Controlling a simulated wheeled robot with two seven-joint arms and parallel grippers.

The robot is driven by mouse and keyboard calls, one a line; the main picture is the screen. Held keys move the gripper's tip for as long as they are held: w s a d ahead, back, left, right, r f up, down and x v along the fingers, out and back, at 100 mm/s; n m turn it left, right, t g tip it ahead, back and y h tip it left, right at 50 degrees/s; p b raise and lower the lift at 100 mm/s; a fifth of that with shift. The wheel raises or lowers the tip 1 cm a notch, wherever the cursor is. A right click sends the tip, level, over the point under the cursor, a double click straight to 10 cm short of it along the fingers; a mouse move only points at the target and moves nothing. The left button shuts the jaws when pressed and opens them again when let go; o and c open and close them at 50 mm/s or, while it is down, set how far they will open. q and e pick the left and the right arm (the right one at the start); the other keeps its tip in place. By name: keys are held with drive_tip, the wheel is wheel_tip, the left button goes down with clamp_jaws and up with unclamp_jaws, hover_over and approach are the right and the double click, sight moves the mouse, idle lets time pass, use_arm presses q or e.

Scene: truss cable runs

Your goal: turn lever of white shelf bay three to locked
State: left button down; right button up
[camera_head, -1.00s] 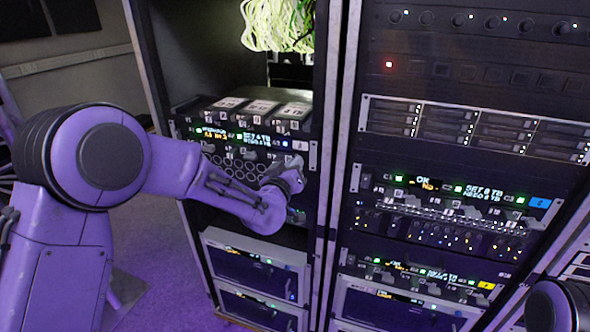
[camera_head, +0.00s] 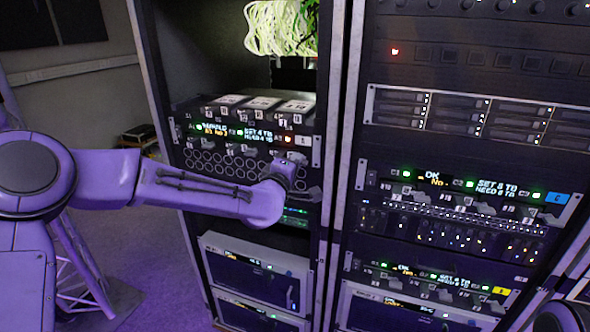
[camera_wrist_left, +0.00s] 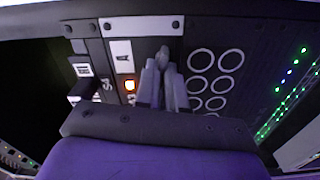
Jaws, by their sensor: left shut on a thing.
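The white-tagged shelf panel (camera_head: 232,135) crosses the left rack, with small displays and indicator lights. The white tag (camera_head: 302,141) is at its right end. An orange-red light (camera_head: 279,140) glows near that end; in the left wrist view the lit light (camera_wrist_left: 130,85) is just left of the fingers. My left gripper (camera_head: 294,160) is at the right part of this panel. In the left wrist view its fingers (camera_wrist_left: 164,66) are close together against the panel, shut on a small part I take as the bay three lever. My right gripper is out of view.
A neighbouring black handle (camera_wrist_left: 84,90) stands out left of the fingers. A row of round holes (camera_wrist_left: 214,75) is at their right. The right rack has a blue-tagged panel (camera_head: 470,195) and a yellow-tagged panel (camera_head: 430,278). Pale cables (camera_head: 278,28) hang above.

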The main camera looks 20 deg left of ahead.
use_arm(q)
drive_tip(key=shift+f+n+b, duration=0.15)
drive_tip(key=shift+n+b, duration=0.5)
drive_tip(key=shift+n, duration=0.45)
drive_tip(key=c, duration=1.2)
unclamp_jaws()
drive_tip(key=shift+c, duration=0.2)
drive_tip(key=s+b, duration=0.3)
drive_tip(key=s, duration=0.7)
drive_tip(key=shift+s+a, duration=0.2)
drive_tip(key=shift+s, duration=0.1)
